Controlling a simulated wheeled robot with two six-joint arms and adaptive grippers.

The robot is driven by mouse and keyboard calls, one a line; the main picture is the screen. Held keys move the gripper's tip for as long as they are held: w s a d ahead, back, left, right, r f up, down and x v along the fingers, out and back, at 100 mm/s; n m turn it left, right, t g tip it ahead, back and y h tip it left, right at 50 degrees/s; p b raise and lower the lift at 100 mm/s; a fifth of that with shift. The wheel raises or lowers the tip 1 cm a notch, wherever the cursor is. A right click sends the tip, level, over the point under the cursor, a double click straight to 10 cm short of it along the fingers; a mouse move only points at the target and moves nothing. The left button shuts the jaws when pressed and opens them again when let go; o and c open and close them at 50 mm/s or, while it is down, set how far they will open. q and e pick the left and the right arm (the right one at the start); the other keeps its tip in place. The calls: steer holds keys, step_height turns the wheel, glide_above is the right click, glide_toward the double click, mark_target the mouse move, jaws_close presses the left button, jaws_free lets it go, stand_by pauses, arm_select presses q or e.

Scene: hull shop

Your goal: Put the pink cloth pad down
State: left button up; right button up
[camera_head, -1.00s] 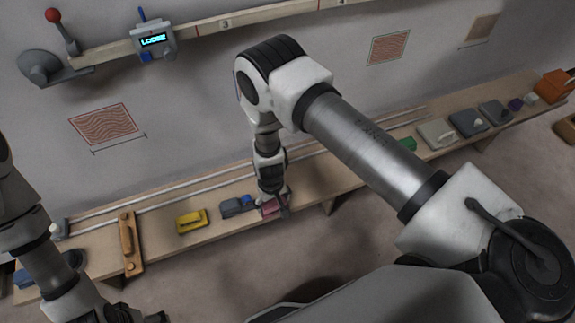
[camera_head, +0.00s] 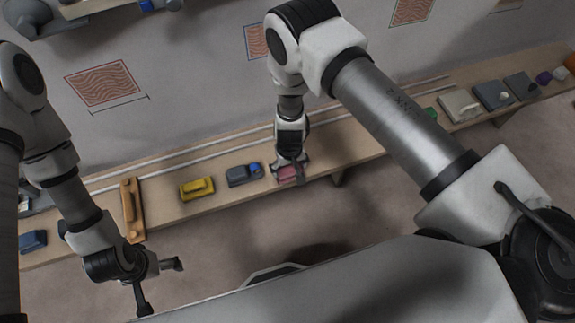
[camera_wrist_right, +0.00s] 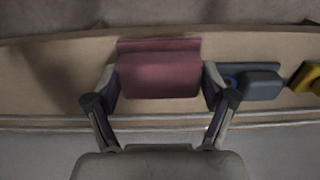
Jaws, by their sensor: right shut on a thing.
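The pink cloth pad (camera_head: 288,174) is between the fingers of my right gripper (camera_head: 291,167), at the front of the long wooden bench (camera_head: 221,181). In the right wrist view the pink pad (camera_wrist_right: 160,74) has one finger of the right gripper (camera_wrist_right: 161,84) against each side. The pad is level over the bench top; I cannot tell whether it touches the wood. My left gripper (camera_head: 163,286) is in front of the bench at the lower left, its fingers spread and empty.
A blue-grey block (camera_head: 244,175) sits close to the left of the pad, and a yellow one (camera_head: 197,188) beyond it. A wooden float (camera_head: 131,209) lies further left. Several grey blocks stand to the right. Bare bench shows just right of the pad.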

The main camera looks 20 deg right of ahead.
steer(key=w+b, duration=0.1)
steer(key=b, duration=0.2)
steer(key=w+f+b, duration=0.1)
steer(key=w+b, duration=0.1)
steer(key=b, duration=0.1)
steer(key=w+d+b, duration=0.1)
steer(key=w+b, duration=0.1)
steer(key=b, duration=0.2)
steer(key=shift+w+f, duration=0.2)
steer(key=shift+w+d+r+b, duration=0.15)
steer(key=shift+w+b, duration=0.1)
steer(key=shift+b, duration=0.05)
step_height(320, 180, down, 3)
steer(key=b, duration=0.3)
steer(key=o, duration=0.9)
steer(key=shift+c, duration=0.2)
